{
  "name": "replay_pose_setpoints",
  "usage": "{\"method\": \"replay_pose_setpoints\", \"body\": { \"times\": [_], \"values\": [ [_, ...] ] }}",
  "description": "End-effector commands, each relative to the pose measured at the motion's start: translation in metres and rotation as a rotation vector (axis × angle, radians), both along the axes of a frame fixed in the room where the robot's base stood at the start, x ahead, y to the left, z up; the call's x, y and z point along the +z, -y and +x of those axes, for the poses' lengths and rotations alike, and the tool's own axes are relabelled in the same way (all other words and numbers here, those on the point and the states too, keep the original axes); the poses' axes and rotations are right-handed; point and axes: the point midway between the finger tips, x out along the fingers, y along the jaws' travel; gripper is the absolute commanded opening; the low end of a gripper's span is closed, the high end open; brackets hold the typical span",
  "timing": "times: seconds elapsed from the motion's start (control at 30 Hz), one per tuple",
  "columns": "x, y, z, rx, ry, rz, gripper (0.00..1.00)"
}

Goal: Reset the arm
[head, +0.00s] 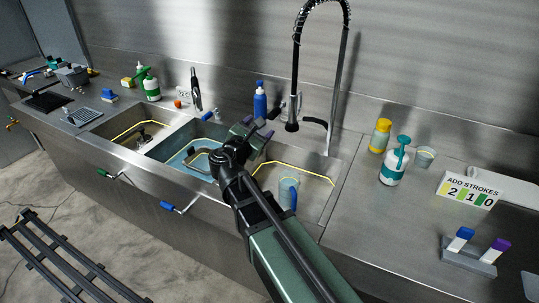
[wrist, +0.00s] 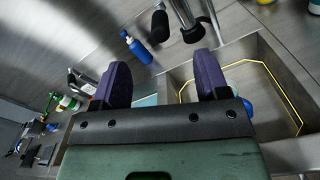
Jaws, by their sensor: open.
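My arm reaches up from the bottom of the head view over the sinks. My gripper (head: 254,131) hangs above the divider between the middle and right basins. In the wrist view its two purple-padded fingers (wrist: 163,80) stand well apart with nothing between them. The gripper is open and empty. My arm hides part of the right basin and the counter front in the head view.
The left basin (head: 100,133), middle basin (head: 172,155) and right basin (head: 318,200) are close below. A tall black spring faucet (head: 294,65) and blue bottle (head: 260,103) stand behind. A sign (head: 468,191) and pump bottle (head: 392,168) stand on the right counter.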

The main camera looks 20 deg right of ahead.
Motion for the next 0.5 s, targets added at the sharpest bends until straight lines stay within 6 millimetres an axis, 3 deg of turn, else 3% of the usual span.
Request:
{"method": "replay_pose_setpoints", "body": {
  "times": [0.13, 0.2, 0.27, 0.37, 0.5],
  "values": [
    [0.0, 0.001, -0.001, -0.011, 0.049, 0.045, 0.68],
    [-0.012, 0.006, -0.009, -0.064, 0.131, 0.197, 0.68],
    [-0.035, 0.01, -0.024, -0.158, 0.224, 0.43, 0.68],
    [-0.087, 0.01, -0.064, -0.421, 0.37, 0.873, 0.68],
    [-0.151, -0.022, -0.132, -0.952, 0.483, 1.399, 0.68]
  ]
}}
